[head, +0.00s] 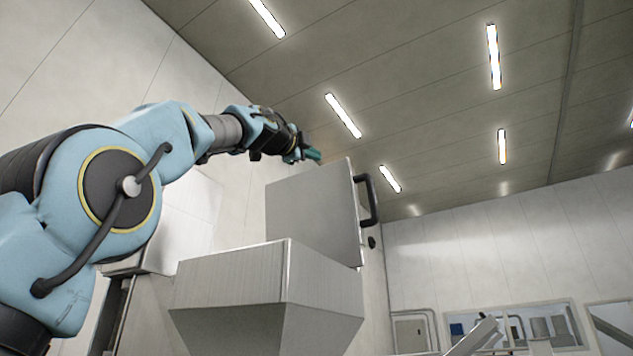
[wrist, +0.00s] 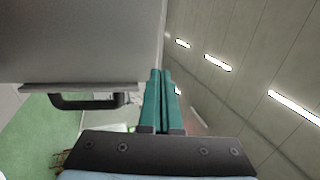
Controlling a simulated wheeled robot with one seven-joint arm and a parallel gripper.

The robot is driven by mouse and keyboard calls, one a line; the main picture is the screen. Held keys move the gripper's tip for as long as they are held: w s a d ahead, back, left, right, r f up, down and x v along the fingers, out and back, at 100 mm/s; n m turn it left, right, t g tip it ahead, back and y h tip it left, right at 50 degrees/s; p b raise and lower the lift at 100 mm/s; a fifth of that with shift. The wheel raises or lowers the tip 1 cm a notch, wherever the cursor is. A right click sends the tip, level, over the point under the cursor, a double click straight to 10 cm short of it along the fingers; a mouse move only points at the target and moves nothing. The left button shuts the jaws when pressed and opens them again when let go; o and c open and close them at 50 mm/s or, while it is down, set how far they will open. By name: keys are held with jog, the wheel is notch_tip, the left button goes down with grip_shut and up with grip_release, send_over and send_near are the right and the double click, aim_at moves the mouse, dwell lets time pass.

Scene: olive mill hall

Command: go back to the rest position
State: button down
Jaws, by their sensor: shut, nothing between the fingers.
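My gripper (head: 314,154) is at the end of my raised blue arm in the head view, just above and left of the top of an upright grey metal panel. In the wrist view my gripper (wrist: 160,74) shows two green fingers lying side by side, shut and empty. The metal panel (head: 311,213) has a black handle (head: 366,200) on its right side. The panel also shows in the wrist view (wrist: 75,40), close to the left of the fingers, with the handle (wrist: 85,101) along its lower edge. I cannot tell whether the fingers touch it.
A metal hopper (head: 235,275) with sloping lower sides stands below the panel. A pale wall (head: 60,60) is behind my arm. Open air under the ceiling (head: 420,90) lies to the right. A window (head: 530,325) is in the far wall.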

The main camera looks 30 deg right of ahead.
jog(key=b+v, duration=0.4)
jog(key=v, duration=0.3)
jog(key=shift+s+a+r, duration=0.3)
jog(key=shift+s+a, duration=0.05)
jog(key=shift+s, duration=0.05)
